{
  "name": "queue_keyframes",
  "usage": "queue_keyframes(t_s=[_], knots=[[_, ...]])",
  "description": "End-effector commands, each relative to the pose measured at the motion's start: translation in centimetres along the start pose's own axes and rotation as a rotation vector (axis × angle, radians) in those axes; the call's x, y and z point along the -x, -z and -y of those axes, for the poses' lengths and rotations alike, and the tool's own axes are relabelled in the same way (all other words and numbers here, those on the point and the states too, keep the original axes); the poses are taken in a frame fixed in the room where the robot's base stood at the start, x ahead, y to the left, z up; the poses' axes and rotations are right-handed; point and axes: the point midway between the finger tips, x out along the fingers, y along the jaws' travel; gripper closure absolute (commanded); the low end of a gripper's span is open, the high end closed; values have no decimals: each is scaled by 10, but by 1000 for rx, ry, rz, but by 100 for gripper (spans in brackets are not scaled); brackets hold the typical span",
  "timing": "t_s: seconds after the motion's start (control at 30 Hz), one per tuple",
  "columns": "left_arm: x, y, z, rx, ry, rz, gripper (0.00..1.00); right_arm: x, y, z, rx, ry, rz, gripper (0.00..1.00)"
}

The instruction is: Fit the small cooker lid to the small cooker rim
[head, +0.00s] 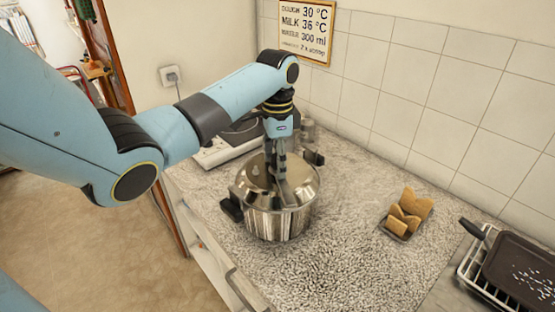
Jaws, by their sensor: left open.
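The small cooker (285,224) is a shiny steel pot standing upright on the speckled counter. A steel lid (255,172) lies over its rim; the picture is too small to tell whether it is fully seated. Black handles stick out at the left front and at the back right. My left gripper (279,190) points down over the middle of the lid, with its fingers open around the centre of the top. The fingers hide the lid's centre, so contact there cannot be seen. My right gripper is not in view.
A hob with a dark pan (240,133) is behind the cooker, partly hidden by my left arm. A small dark tray of sponges (408,212) stands to the right. A dark baking tray (522,272) on a white rack is at far right. The front counter is clear.

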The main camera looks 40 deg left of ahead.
Motion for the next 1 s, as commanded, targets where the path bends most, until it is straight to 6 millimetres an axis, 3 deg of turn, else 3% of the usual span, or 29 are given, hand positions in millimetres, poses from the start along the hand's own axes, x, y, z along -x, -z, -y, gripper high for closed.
queue_keyframes(t_s=[0.17,0.6,1.0], knots=[[3,0,0,0,0,0,41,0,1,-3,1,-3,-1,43],[69,1,1,0,2,-1,41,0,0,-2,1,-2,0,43],[75,0,0,0,-1,1,41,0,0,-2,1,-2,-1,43]])
